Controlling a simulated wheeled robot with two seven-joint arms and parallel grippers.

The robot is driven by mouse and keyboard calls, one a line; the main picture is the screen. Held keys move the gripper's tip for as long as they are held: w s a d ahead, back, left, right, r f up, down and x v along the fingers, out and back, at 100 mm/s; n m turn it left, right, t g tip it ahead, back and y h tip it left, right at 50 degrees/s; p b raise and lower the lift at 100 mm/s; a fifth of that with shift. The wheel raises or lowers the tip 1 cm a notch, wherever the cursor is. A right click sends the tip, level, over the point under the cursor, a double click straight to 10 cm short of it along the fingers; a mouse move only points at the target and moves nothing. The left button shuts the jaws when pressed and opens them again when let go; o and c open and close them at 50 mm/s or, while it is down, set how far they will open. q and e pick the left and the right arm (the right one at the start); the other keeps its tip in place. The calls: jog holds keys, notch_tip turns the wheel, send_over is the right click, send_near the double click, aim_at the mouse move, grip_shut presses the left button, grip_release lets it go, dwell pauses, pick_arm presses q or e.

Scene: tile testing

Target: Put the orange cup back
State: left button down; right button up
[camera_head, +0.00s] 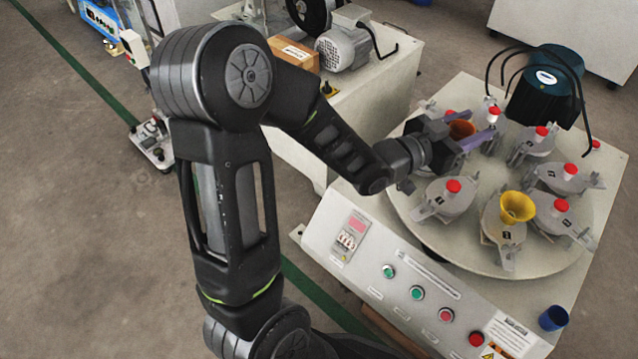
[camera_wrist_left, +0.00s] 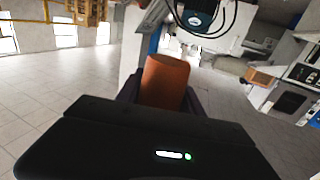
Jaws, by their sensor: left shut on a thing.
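The orange cup (camera_head: 461,129) is between the fingers of my left gripper (camera_head: 474,137), over the left part of the round turntable (camera_head: 423,231). The gripper is shut on it. In the left wrist view the orange cup (camera_wrist_left: 164,82) stands out beyond the dark gripper body, between the two fingers (camera_wrist_left: 163,98). Part of the cup is hidden by the gripper in the head view. I cannot tell whether its base touches anything. My right gripper is not in view.
Several grey clamp stations with red knobs (camera_head: 453,185) ring the turntable. A yellow cup (camera_head: 517,207) sits on one front station. A dark motor with black cables (camera_head: 545,85) stands at the back. A blue cup (camera_head: 553,318) stands by the control panel (camera_head: 400,275) at front right.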

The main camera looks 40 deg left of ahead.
pick_arm(q)
jog(key=shift+s+a, duration=0.1)
jog(key=shift+a, duration=0.25)
jog(key=s+a+f+b, duration=0.1)
jog(key=a+f+b, duration=0.2)
jog(key=a+f, duration=1.8)
jog(key=shift+s+a, duration=0.3)
jog(key=shift+a, duration=0.9)
jog(key=shift+f+b, duration=1.4)
jog(key=shift+f, duration=1.75)
